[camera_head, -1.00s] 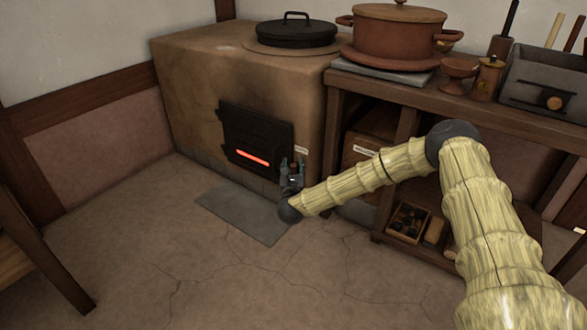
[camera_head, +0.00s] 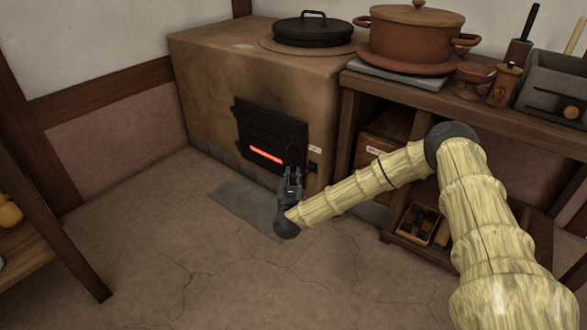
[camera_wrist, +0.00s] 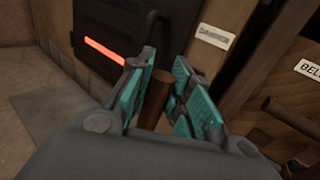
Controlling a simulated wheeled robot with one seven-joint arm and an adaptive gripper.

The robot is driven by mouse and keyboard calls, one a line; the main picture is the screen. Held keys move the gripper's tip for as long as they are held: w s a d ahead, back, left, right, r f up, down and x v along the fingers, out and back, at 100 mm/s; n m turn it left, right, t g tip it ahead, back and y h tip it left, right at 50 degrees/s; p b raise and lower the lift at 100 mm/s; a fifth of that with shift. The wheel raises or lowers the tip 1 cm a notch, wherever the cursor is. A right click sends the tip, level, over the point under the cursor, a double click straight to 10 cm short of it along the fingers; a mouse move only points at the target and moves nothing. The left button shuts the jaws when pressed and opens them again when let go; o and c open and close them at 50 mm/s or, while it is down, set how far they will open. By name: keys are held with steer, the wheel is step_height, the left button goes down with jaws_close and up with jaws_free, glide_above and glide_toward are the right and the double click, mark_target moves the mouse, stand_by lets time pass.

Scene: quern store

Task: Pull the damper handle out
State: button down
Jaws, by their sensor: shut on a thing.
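The damper handle (camera_wrist: 154,98) is a brown, rounded wooden grip between the teal-padded fingers in the wrist view. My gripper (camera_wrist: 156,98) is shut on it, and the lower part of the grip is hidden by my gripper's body. A dark bent rod (camera_wrist: 152,32) shows just beyond the grip; I cannot tell how the two join. A white label (camera_wrist: 215,36) reading roughly DAMPER is on the stove front to the right. In the head view my gripper (camera_head: 291,174) is low in front of the stove (camera_head: 205,85), at the right of its black fire door (camera_head: 270,132).
A glowing red slot (camera_head: 266,154) is in the fire door. A wooden bench (camera_head: 460,97) with a clay pot (camera_head: 415,38) stands to the right, with a crate (camera_head: 418,225) below. A grey slab (camera_head: 245,207) lies on the floor. The floor (camera_head: 200,270) in front is clear.

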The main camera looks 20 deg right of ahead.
steer(key=shift+s+a+f, duration=0.1)
steer(key=shift+s+a, duration=0.05)
steer(key=shift+a, duration=0.2)
steer(key=c, duration=1.3)
jaws_free()
steer(key=shift+a, duration=0.1)
steer(key=shift+d, duration=0.2)
steer(key=shift+s, duration=0.1)
steer(key=v, duration=1.1)
steer(key=shift+s+a, duration=0.15)
steer(key=shift+s, duration=0.25)
